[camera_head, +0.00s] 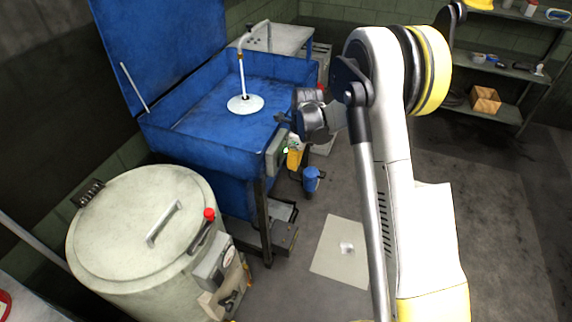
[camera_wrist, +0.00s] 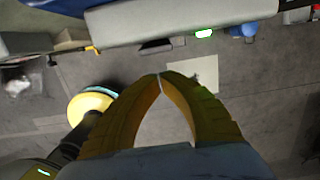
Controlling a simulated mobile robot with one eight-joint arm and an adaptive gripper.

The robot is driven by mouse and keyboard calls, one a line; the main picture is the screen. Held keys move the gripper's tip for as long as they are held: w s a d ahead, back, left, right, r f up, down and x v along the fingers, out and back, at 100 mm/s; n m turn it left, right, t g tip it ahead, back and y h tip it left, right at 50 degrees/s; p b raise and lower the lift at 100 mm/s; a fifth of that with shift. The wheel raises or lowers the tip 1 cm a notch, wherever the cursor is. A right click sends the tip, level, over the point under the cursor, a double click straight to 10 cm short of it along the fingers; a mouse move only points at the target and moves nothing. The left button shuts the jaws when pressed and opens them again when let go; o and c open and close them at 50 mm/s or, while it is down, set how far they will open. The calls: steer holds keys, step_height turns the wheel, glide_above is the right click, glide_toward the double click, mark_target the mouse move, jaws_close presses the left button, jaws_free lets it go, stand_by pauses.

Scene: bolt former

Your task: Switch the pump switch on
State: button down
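A pale grey box (camera_head: 277,152) is fixed to the front right of the blue wash tank (camera_head: 205,125). In the wrist view the box (camera_wrist: 165,20) spans the top, and a bright green-lit part (camera_wrist: 204,33), apparently the pump switch, sits at its lower edge. In the head view a small green spot (camera_head: 286,150) shows there. Whether the switch is on or off cannot be told. My gripper (camera_wrist: 160,75) has yellow fingers whose tips meet with nothing between them. The tips appear below and left of the green part in the wrist view, apart from it.
A blue container (camera_head: 311,179) stands on the floor right of the tank. A round drum (camera_head: 140,225) with a red-knobbed lever (camera_head: 209,215) stands at the left. Shelves (camera_head: 505,75) stand at the back right. Open floor with a pale sheet (camera_head: 341,262) lies in front.

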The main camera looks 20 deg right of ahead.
steer(key=s+d+r+p, duration=0.2)
steer(key=d+r+p, duration=0.1)
steer(key=r, duration=0.6)
steer(key=shift+s+d+r+p, duration=0.15)
steer(key=shift+s+d+p, duration=0.1)
steer(key=shift+s+p, duration=0.2)
steer(key=s+a+r+n+t, duration=0.3)
steer(key=s+r+n, duration=0.8)
steer(key=r, duration=0.4)
steer(key=s+a+r+n+t, duration=0.1)
steer(key=s+n, duration=0.6)
steer(key=s, duration=0.1)
steer(key=s+a+r+n+t+h, duration=0.1)
steer(key=s+n+t, duration=0.1)
steer(key=s+n, duration=0.5)
steer(key=shift+s+a, duration=0.25)
steer(key=shift+s, duration=0.15)
